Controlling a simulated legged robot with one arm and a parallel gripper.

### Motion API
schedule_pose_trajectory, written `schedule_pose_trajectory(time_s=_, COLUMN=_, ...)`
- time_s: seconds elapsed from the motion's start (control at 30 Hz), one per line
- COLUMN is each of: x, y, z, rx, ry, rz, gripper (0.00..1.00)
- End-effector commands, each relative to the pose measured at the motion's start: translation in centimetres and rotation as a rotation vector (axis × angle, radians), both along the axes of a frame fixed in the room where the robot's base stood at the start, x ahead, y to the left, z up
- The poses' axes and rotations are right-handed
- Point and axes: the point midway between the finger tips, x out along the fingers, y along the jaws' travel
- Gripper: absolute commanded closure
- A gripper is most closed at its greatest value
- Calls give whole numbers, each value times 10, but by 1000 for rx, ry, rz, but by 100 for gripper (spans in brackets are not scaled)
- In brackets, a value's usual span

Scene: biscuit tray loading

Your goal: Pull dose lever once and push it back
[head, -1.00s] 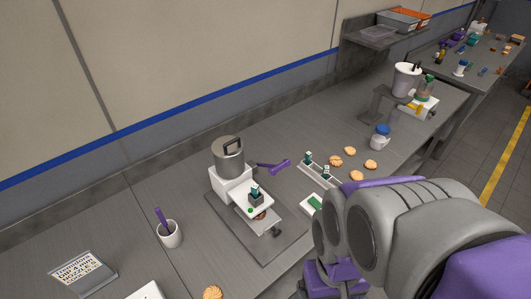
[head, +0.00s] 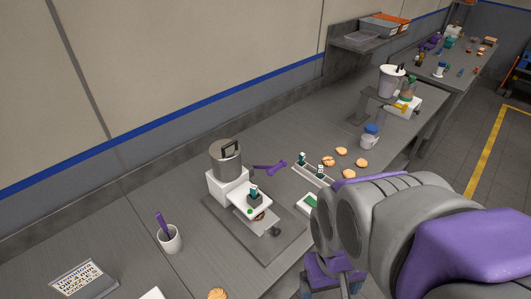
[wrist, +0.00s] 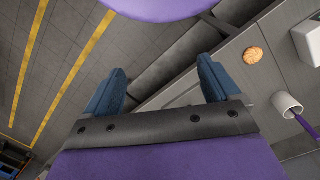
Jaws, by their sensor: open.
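The dosing machine (head: 228,184) stands on a dark plate on the bench, with a steel pot on top and a white body. A purple lever (head: 270,168) sticks out from its right side, toward the back of the bench. My gripper (wrist: 155,82) shows in the wrist view with its two blue fingers apart and nothing between them. It points at the floor and the bench's front edge, away from the lever. In the head view my arm stands at the lower right, and the fingertips cannot be made out there.
A white cup with a purple tool (head: 170,238) and a label stand (head: 83,279) are on the left. A rack (head: 316,176) and several biscuits (head: 341,151) lie right of the machine. A biscuit (wrist: 253,55) lies near the bench's front edge.

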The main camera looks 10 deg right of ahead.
Motion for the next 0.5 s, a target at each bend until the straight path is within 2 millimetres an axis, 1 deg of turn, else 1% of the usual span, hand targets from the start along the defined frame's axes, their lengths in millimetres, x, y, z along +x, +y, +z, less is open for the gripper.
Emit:
schedule_pose_trajectory(time_s=0.17, x=23, y=-18, z=-6, rx=-39, ry=-54, rz=-6, gripper=11)
schedule_pose_trajectory(time_s=0.27, x=41, y=-28, z=-10, rx=-72, ry=-95, rz=-2, gripper=11)
schedule_pose_trajectory(time_s=0.37, x=62, y=-43, z=-15, rx=-109, ry=-146, rz=4, gripper=11)
schedule_pose_trajectory(time_s=0.5, x=101, y=-72, z=-23, rx=-174, ry=-240, rz=31, gripper=11)
